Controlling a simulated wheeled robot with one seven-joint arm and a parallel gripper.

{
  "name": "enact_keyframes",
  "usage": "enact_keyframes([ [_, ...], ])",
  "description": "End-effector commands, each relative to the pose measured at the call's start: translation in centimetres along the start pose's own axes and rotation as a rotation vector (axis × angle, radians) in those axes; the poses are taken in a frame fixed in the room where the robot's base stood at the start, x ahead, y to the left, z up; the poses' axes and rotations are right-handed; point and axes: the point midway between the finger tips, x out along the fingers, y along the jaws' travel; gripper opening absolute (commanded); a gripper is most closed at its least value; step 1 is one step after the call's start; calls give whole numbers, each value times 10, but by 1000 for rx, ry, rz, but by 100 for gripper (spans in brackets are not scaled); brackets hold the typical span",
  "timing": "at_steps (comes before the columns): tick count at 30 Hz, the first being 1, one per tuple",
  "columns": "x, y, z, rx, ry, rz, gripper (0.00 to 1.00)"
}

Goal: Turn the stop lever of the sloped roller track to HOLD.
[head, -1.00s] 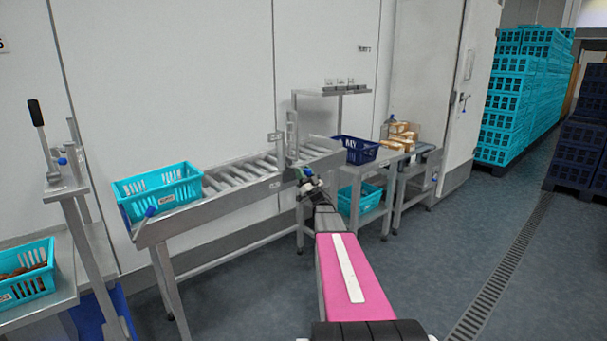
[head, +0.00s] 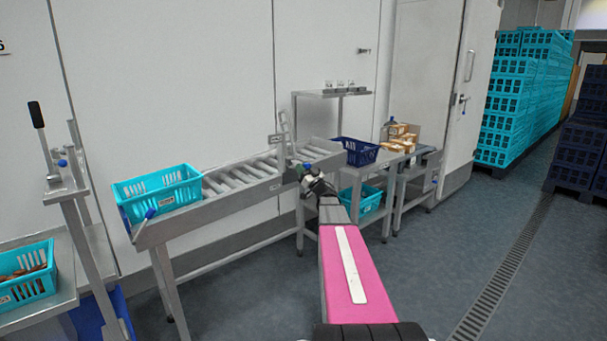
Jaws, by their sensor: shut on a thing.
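The sloped roller track (head: 240,180) runs along the wall in the head view, with its left end lower. A teal crate (head: 158,190) sits on its lower left end. An upright metal stop frame (head: 284,132) with a small plate stands by the track's upper part. My gripper (head: 303,172) is at the track's near side rail just below this frame, shut on what appears to be the stop lever, with a small blue part (head: 306,166) showing there. My wrist and the small size hide most of the lever, and its markings cannot be read.
A dark blue crate (head: 358,150) stands at the track's upper right end, beside a table with cartons (head: 400,138). A second blue-tipped handle (head: 150,213) juts from the track's lower left end. Open floor (head: 440,250) lies to the right.

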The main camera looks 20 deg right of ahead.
Motion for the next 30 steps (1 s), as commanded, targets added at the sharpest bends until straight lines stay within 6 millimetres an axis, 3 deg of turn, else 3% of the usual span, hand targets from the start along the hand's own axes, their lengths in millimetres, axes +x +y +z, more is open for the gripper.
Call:
enact_keyframes([
  [12,32,0,-25,-3,-336,0,0],
  [30,81,2,-35,-4,-776,0,0],
])
